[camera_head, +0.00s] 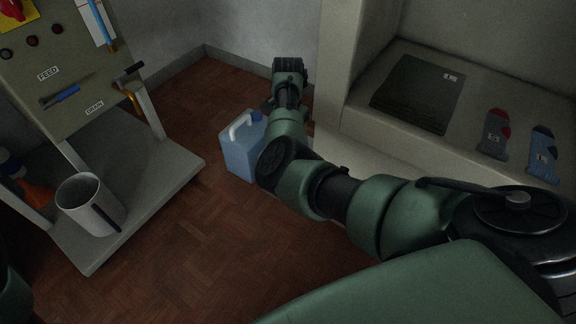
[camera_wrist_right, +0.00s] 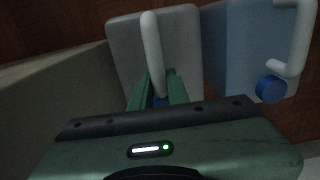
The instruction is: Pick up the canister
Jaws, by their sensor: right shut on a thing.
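A grey canister (camera_wrist_right: 125,45) with a white handle (camera_wrist_right: 151,40) stands in front of my right gripper (camera_wrist_right: 155,80) in the right wrist view. The gripper's green fingers lie on both sides of the handle and are shut on it. A pale blue canister (camera_head: 240,157) with a white handle and a blue cap stands on the floor in the head view. It also shows at the right of the wrist view (camera_wrist_right: 234,55), beside the grey one. In the head view my right arm hides the grey canister and the fingertips. My left gripper is not in view.
A panel stand (camera_head: 150,185) with a white mug-like container (camera_head: 88,205) on its lower shelf is at left. A pale ledge (camera_head: 360,125) at right holds a dark mat (camera_head: 415,92) and two bottle-shaped items. The brown floor (camera_head: 180,255) is clear in front.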

